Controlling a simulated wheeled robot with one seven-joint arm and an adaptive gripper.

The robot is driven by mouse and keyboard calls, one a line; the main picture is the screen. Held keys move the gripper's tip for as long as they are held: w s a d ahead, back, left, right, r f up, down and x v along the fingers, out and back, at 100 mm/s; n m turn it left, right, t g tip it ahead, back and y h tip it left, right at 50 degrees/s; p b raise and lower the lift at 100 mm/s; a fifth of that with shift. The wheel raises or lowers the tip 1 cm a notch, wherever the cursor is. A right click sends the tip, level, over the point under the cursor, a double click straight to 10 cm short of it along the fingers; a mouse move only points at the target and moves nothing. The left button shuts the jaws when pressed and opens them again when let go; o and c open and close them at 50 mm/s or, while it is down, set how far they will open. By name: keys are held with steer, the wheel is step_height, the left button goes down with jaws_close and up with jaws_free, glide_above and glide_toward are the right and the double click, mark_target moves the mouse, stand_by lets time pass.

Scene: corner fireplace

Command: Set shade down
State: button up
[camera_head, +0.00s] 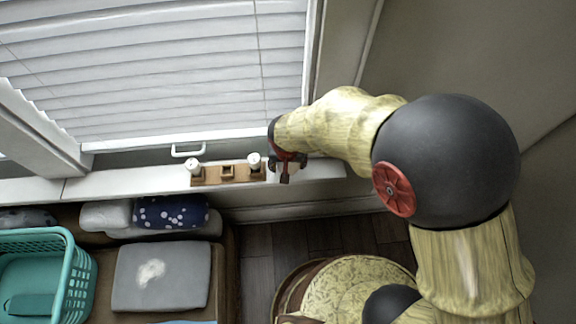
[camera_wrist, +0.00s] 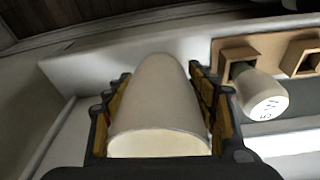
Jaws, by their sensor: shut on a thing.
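My gripper (camera_head: 287,165) is at the windowsill, just right of a small wooden rack. In the wrist view its fingers stand on both sides of a smooth cream tapered piece, which looks like the shade (camera_wrist: 158,105), and are shut on it. The shade's wide rim faces the camera and its narrower rounded end points away. In the head view the shade is mostly hidden by my gripper. I cannot tell whether the shade touches the sill (camera_head: 318,169).
The wooden rack (camera_head: 210,175) holds white-topped pieces, one marked with writing (camera_wrist: 265,103), beside an open square slot. Window blinds (camera_head: 170,70) and a white handle (camera_head: 187,150) are behind. Below are a bench with cushions (camera_head: 160,277) and a teal basket (camera_head: 75,265).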

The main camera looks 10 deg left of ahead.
steer(key=o, duration=1.4)
